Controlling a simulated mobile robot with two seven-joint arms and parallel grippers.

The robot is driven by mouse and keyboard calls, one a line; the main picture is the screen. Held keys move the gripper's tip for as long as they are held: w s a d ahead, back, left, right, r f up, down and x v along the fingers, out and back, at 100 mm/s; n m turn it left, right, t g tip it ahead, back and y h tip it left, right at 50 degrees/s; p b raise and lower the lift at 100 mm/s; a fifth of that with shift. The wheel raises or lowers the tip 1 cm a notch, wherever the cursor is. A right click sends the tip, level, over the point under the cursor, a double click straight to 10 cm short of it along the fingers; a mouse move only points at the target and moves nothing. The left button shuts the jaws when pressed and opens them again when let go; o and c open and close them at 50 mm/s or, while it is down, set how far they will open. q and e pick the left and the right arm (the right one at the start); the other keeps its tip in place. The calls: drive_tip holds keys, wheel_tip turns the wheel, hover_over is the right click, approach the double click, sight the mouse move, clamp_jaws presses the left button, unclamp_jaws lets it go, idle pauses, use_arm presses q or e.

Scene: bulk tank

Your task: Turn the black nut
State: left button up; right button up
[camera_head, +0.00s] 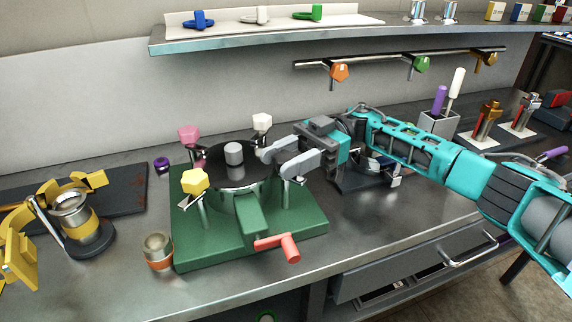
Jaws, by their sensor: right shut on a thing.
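A green base (300,226) carries a round black lid (214,168) with a grey cylinder (233,148) on top. Around the lid stand posts with a pink nut (188,134), a white nut (262,121) and a yellow nut (195,181). My right gripper (275,163) reaches in from the right, over the lid's right side. Its grey fingers are shut at the remaining post, on the black nut, which they hide almost fully. The post's metal stem (285,190) shows below them.
A red crank handle (289,247) sticks out at the base's front. A small cup (158,251) stands close to its left. A metal canister (75,212) and yellow parts (92,180) are further left. A shelf (270,33) and hanging knobs (339,72) are behind.

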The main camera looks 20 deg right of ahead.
sight(285, 156)
drive_tip(key=shift+f+g, duration=0.1)
drive_tip(key=shift+g, duration=0.2)
drive_tip(key=o, duration=1)
drive_tip(key=shift+c, duration=0.2)
wheel_tip(285, 156, up, 20)
drive_tip(key=p, duration=0.2)
